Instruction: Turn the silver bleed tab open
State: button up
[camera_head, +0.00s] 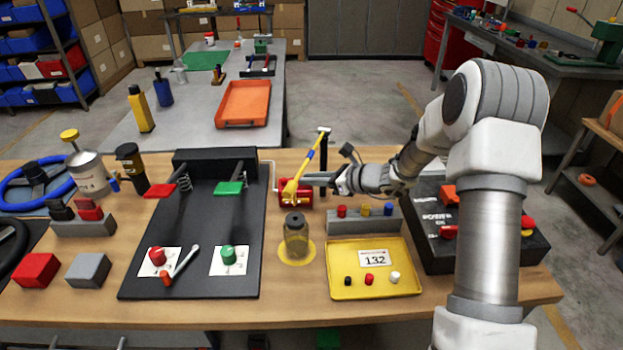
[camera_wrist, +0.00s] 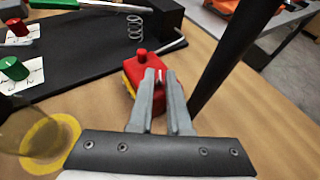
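A red cylinder-like body (camera_head: 303,197) with a yellow lever (camera_head: 293,185) stands behind the glass jar on the workbench in the head view. The wrist view shows the red and yellow body (camera_wrist: 131,80) with a red knob on top, just beyond my fingertips. My gripper (camera_head: 340,183) reaches in from the right, close beside this body. In the wrist view my gripper's fingers (camera_wrist: 160,74) have a narrow gap between them, with a bit of red visible through it. I cannot make out the silver bleed tab clearly; the fingers may cover it.
A dark post (camera_wrist: 232,55) rises close to the right of my fingers. A glass jar (camera_head: 296,236) stands on a yellow disc in front. A black board (camera_head: 205,250) with red and green knobs lies left. A yellow tray (camera_head: 345,289) and grey block (camera_head: 385,221) are at front right.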

grip_shut()
dwell(1.0)
jog(key=shift+r, duration=0.1)
jog(key=shift+w+d+r+n+g+y+p, duration=0.1)
jog(key=shift+w+n+g+y+p, duration=0.1)
jog(key=shift+n+g+y+p, duration=0.55)
jog(key=shift+w+d+n+g+y+p, duration=0.1)
jog(key=shift+n+g+p, duration=0.1)
jog(key=shift+n+g, duration=0.4)
jog(key=shift+w+a+n+g+y+p, duration=0.1)
jog(key=shift+n+g+y+p, duration=0.1)
jog(key=shift+n+g, duration=0.35)
jog(key=shift+w+d+n+g+y+p, duration=0.1)
jog(key=shift+n+g+p, duration=0.1)
jog(key=shift+n+g, duration=0.35)
jog(key=shift+o, duration=1.9)
grip_release()
